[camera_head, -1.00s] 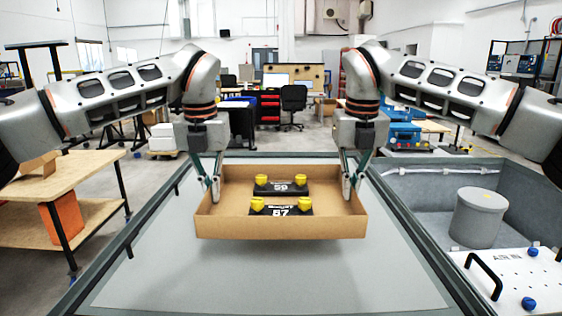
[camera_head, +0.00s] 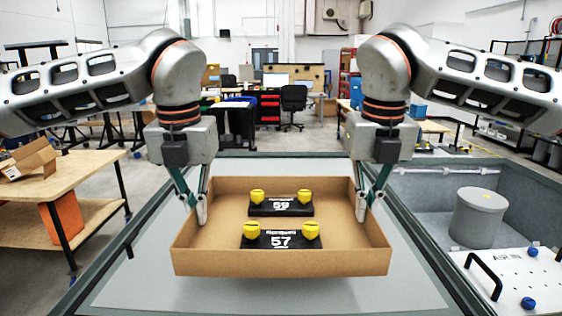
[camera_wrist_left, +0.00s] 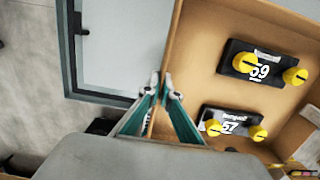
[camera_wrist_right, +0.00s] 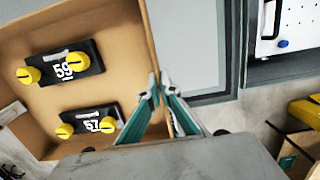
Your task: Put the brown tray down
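The brown tray (camera_head: 281,262) is an open cardboard-coloured box in the middle of the head view. It looks level and appears held above the grey table surface (camera_head: 265,299). Two black blocks with yellow knobs, marked 59 (camera_head: 281,207) and 57 (camera_head: 281,240), lie in it. My left gripper (camera_head: 198,214) is shut on the tray's left wall; in the left wrist view its fingers (camera_wrist_left: 160,88) straddle that wall. My right gripper (camera_head: 364,212) is shut on the right wall, and its fingers (camera_wrist_right: 159,88) straddle it in the right wrist view.
The table has a raised dark rim. To the right are a grey bin with a round grey canister (camera_head: 477,217) and a white panel (camera_head: 522,279) with black handles and blue knobs. A wooden bench (camera_head: 60,185) stands to the left. Table surface around the tray is clear.

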